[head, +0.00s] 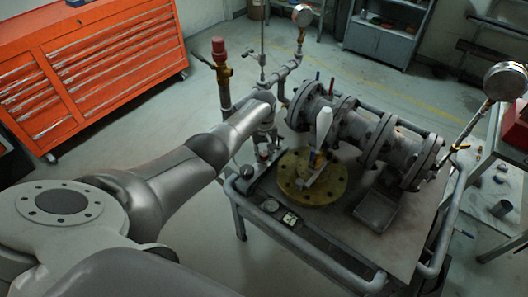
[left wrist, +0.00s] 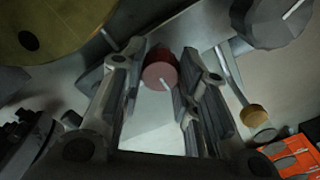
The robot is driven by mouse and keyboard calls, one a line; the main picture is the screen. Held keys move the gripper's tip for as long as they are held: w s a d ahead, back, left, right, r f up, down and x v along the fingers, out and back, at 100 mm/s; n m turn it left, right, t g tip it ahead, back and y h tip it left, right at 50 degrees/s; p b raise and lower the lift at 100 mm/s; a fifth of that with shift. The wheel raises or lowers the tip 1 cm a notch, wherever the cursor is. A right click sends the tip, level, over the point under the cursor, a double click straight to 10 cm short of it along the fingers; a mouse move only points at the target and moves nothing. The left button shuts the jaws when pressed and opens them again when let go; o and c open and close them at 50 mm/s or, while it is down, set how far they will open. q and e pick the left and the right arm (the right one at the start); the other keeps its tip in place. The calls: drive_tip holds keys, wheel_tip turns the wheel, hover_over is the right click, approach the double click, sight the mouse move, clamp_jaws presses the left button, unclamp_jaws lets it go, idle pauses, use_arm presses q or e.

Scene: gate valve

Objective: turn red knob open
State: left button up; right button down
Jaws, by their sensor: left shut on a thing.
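The red knob (left wrist: 158,70) is a short round cylinder with a pale line on its face. In the left wrist view it sits between the fingertips of my left gripper (left wrist: 163,83), which is shut on it. My right gripper is not in view.
The cart carries a large flanged grey pipe valve (head: 350,130), a brass disc (head: 335,185) and a grey tray (head: 378,211). A red-capped pipe (head: 219,50) and a gauge (head: 302,15) stand behind my arm. An orange tool cabinet (head: 90,65) is at the back left.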

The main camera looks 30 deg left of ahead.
sight(264, 153)
use_arm(q)
drive_tip(key=shift+w+r, duration=0.15)
drive_tip(key=o, duration=1)
wheel_tip(264, 153, up, 12)
drive_tip(key=shift+f, duration=0.1)
idle(0.4)
